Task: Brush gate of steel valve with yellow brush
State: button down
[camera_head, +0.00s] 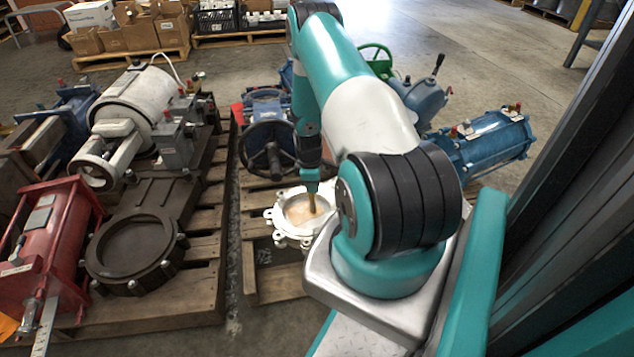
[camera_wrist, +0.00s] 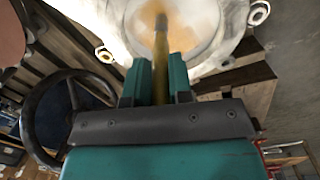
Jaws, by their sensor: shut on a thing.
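The steel valve is a pale, round flanged body (camera_head: 281,231) with bolt lugs, lying on a wooden pallet in the head view. Its gate (camera_head: 298,210) is a light disc with an orange-brown stain inside the ring; the gate also shows at the top of the wrist view (camera_wrist: 197,22). My gripper (camera_wrist: 160,82) is shut on the yellow brush (camera_wrist: 161,62), which points away from the jaws toward the gate. In the head view the brush (camera_head: 312,203) points down over the gate's right part. Whether its tip touches the gate I cannot tell.
A dark handwheel (camera_head: 271,150) on a blue valve stands just behind the steel valve. A brown round-flanged valve (camera_head: 133,250) and a red actuator (camera_head: 45,240) are on the left pallet. A blue cylinder (camera_head: 492,137) is at right. Open floor (camera_head: 480,50) lies beyond.

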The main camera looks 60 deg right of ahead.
jog(key=s+a+p, duration=0.1)
jog(key=a+p, duration=0.1)
jog(key=s+a+p, duration=0.1)
jog(key=shift+s+a+f+p, duration=0.1)
jog(key=shift+s+a+p, duration=0.1)
jog(key=shift+a+p, duration=0.15)
dwell(4.0)
notch_tip(320, 180, up, 6)
jog(key=p, duration=0.5)
jog(key=shift+w+a, duration=0.15)
jog(key=shift+a, duration=0.05)
